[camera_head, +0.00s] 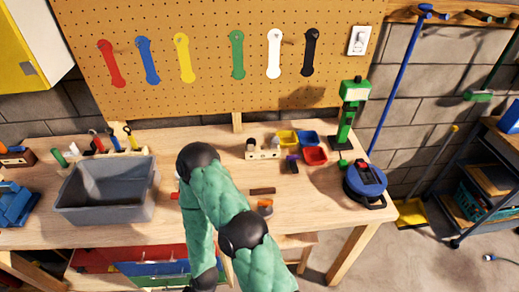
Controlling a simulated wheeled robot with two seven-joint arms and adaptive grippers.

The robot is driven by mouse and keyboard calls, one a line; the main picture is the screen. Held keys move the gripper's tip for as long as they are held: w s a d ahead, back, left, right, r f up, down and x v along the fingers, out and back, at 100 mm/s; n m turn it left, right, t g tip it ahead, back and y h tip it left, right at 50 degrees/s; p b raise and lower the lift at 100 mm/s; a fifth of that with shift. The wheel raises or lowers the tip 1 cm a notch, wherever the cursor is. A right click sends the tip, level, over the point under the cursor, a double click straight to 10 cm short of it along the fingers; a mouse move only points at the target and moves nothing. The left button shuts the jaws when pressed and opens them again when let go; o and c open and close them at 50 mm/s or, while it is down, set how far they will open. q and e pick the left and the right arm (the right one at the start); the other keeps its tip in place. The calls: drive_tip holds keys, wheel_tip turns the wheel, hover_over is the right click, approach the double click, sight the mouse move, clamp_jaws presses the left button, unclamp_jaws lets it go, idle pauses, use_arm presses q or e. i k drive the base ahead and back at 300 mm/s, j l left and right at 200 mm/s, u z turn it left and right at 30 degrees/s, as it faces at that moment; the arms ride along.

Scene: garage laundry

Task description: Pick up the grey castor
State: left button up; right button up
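I cannot pick out the grey castor for certain. A small grey and orange item (265,207) lies on the workbench (340,222) just right of my arm, and it is too small to identify. A small dark-topped piece stands on a wooden block (263,154) farther back. One of my arms, green with black joints, rises across the middle front and bends back down, hiding part of the bench. Neither of my grippers shows.
A grey bin (107,213) stands at the left of the bench. Yellow, blue and red small bins (315,156) sit at the back. A green stand (345,122) and a blue round device (367,180) are at the right. The right front of the bench is fairly clear.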

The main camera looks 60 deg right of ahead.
sight(275, 141)
drive_tip(key=j+z, duration=0.1)
drive_tip(key=z, duration=0.35)
drive_tip(key=j+z, duration=0.1)
drive_tip(key=z, duration=0.3)
drive_tip(key=j+z, duration=0.1)
drive_tip(key=z, duration=0.35)
drive_tip(key=i, duration=0.05)
